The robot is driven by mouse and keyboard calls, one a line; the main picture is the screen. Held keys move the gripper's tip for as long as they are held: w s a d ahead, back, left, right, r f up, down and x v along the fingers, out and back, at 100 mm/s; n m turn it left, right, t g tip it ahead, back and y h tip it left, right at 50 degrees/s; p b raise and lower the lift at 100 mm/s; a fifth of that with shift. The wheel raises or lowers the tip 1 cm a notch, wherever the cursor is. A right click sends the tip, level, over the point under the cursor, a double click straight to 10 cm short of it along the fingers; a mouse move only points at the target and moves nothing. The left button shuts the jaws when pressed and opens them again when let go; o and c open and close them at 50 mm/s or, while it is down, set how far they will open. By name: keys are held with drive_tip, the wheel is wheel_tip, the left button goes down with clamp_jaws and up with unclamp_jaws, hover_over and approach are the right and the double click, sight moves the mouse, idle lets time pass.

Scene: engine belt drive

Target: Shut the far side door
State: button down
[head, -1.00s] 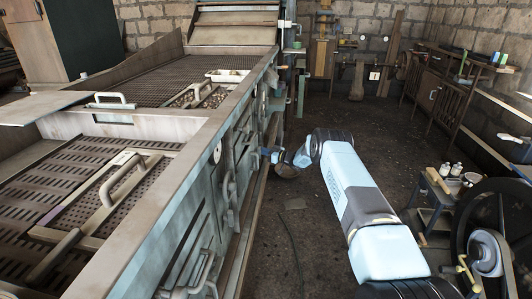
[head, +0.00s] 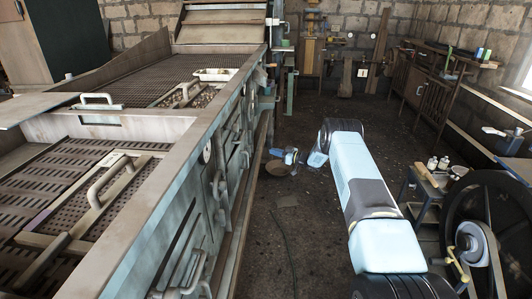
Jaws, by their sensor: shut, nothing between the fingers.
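The machine's long side (head: 190,225) runs away from me on the left and carries several panels and doors with bar handles. The far side door (head: 247,125) is on the distant part of this side, seen at a steep slant. I cannot tell from this view whether it is fully shut or a little ajar. My gripper (head: 273,152) is small in the head view, to the right of the machine's side and apart from it, with a gap of floor showing between. It points left toward the machine, is shut and holds nothing.
A shallow round pan (head: 277,169) lies on the floor, just below my gripper in the picture. A large black wheel (head: 485,225) and a small stand with bottles (head: 428,190) are at the right. The dark floor (head: 310,225) in the aisle is mostly clear.

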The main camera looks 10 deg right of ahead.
drive_tip(key=c, duration=1.8)
unclamp_jaws()
drive_tip(key=shift+v, duration=0.8)
drive_tip(key=shift+o, duration=0.6)
drive_tip(key=shift+d, duration=0.2)
drive_tip(key=shift+o, duration=0.8)
drive_tip(key=shift+s+a, duration=0.1)
drive_tip(key=shift+s, duration=0.15)
drive_tip(key=o, duration=0.4)
drive_tip(key=shift+m+t+h, duration=0.3)
drive_tip(key=shift+m+t, duration=0.4)
drive_tip(key=shift+t, duration=0.1)
drive_tip(key=s, duration=0.1)
drive_tip(key=s+a, duration=0.1)
drive_tip(key=s, duration=0.1)
drive_tip(key=s+a, duration=0.1)
drive_tip(key=shift+s, duration=0.35)
drive_tip(key=s+a+r+m+t+h, duration=0.1)
drive_tip(key=s+a+m+t+h, duration=0.3)
drive_tip(key=s, duration=1)
drive_tip(key=shift+n+g+y, duration=0.3)
drive_tip(key=shift+n+g, duration=0.5)
drive_tip(key=shift+n, duration=0.1)
drive_tip(key=x, duration=1.4)
drive_tip(key=shift+a, duration=0.25)
clamp_jaws()
